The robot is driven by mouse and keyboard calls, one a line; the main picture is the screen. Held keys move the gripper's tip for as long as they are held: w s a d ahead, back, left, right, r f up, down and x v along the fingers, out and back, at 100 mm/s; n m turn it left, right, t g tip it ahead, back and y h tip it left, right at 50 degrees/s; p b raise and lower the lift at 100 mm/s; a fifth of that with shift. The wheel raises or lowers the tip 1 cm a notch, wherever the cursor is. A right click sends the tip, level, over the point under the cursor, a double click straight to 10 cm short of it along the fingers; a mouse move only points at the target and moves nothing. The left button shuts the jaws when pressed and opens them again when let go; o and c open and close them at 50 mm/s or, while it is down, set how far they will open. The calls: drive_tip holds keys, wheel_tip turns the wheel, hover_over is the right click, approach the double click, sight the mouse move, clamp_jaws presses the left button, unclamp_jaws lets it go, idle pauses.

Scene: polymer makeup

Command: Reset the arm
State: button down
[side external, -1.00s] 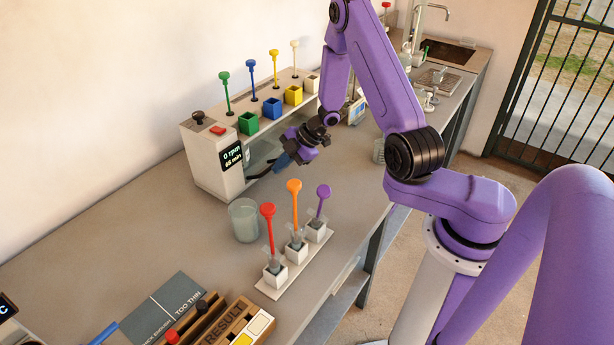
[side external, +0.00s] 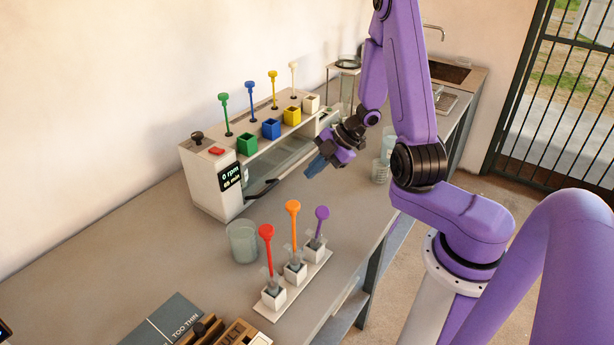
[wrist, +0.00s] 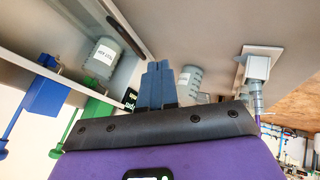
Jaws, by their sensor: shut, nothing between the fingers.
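My gripper (side external: 314,167) is shut and empty, its blue fingers pressed together. The machine's display (side external: 231,176) reads 0 rpm. In the wrist view a labelled beaker (wrist: 103,62) stands inside the machine, and another glass beaker (wrist: 190,78) stands beyond the fingers.
An empty-looking beaker (side external: 242,241) and a white rack (side external: 293,285) with red, orange and purple stirrers stand in front. Another beaker (side external: 381,171) stands right of my gripper.

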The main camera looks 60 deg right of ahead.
drive_tip(key=w+a+r+m+h, duration=0.1)
drive_tip(key=w+a+r+h, duration=0.2)
drive_tip(key=w+r+h, duration=0.15)
drive_tip(key=s+a+r+m, duration=0.2)
drive_tip(key=s+a+r, duration=0.1)
drive_tip(key=a+r, duration=0.15)
drive_tip(key=s+a+r+g, duration=0.2)
drive_tip(key=s+a+g, duration=0.1)
drive_tip(key=s, duration=0.9)
drive_tip(key=s+a+r+m+g, duration=0.1)
drive_tip(key=s+a, duration=0.4)
drive_tip(key=s, duration=0.8)
drive_tip(key=shift+s+r+g, duration=0.3)
drive_tip(key=shift+r+g, duration=0.25)
drive_tip(key=shift+g, duration=0.45)
